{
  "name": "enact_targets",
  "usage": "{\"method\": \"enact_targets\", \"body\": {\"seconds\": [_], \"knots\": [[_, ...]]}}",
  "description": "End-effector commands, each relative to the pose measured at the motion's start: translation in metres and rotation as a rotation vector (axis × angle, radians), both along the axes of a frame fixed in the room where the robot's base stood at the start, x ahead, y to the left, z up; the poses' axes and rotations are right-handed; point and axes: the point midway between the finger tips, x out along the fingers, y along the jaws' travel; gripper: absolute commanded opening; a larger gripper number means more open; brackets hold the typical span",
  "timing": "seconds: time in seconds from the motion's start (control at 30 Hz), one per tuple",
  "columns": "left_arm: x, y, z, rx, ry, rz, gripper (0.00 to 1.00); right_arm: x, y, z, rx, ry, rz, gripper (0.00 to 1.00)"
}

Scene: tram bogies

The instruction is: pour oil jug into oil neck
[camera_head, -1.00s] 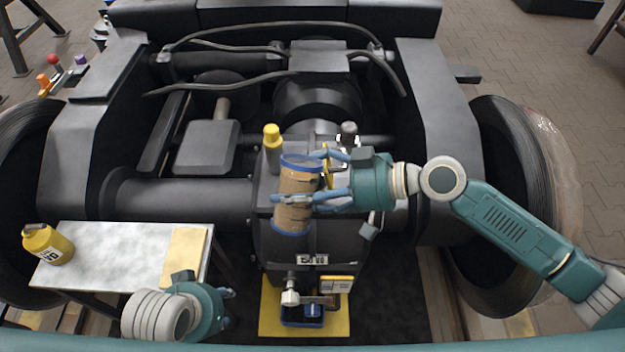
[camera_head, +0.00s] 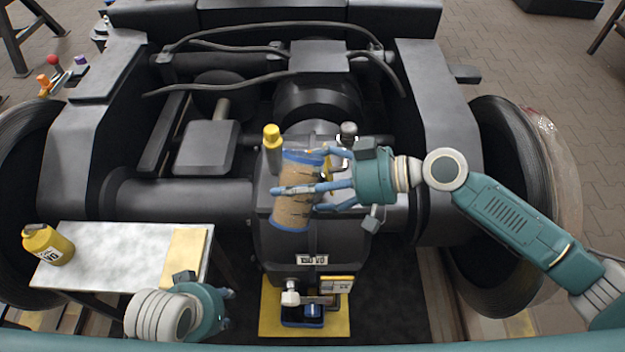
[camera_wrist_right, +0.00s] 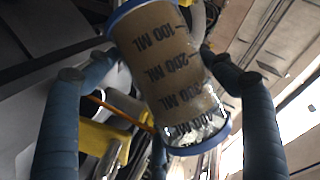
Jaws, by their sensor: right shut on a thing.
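The oil jug (camera_head: 294,196) is a cylinder filled with brown, with blue ends, above the dark gearbox housing. My right gripper (camera_head: 293,178) is shut on it from the right, and the jug leans with its upper end to the right. In the wrist view the jug (camera_wrist_right: 168,65) shows ML marks and a clear strip near its lower blue rim (camera_wrist_right: 202,139), between my right fingers (camera_wrist_right: 160,80). Which fitting is the oil neck I cannot tell; a yellow part (camera_head: 330,168) is partly hidden behind the gripper. My left gripper (camera_head: 228,293) is low at the left, its opening unclear.
A yellow-capped post (camera_head: 272,137) stands just left of the jug's upper end. A small table (camera_head: 120,250) at left carries a yellow bottle (camera_head: 47,245). Below the housing, a yellow mat (camera_head: 270,318) holds a small blue tray (camera_head: 302,321). Bogie frame and wheels surround the housing.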

Motion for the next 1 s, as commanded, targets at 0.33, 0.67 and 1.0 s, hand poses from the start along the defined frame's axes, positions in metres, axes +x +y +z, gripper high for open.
{"method": "enact_targets", "body": {"seconds": [0.33, 0.67, 1.0], "knots": [[0.0033, -0.0004, 0.0007, -0.001, -0.007, -0.001, 0.40, 0.0005, 0.0002, 0.0033, 0.013, 0.033, 0.000, 0.51], [0.0035, -0.0006, -0.0021, -0.001, -0.006, -0.001, 0.40, 0.0005, 0.0002, 0.0057, 0.024, 0.062, 0.001, 0.51], [0.0020, -0.0006, -0.0078, 0.000, 0.003, -0.001, 0.40, 0.0002, 0.0003, 0.0076, 0.034, 0.093, 0.000, 0.51]]}}
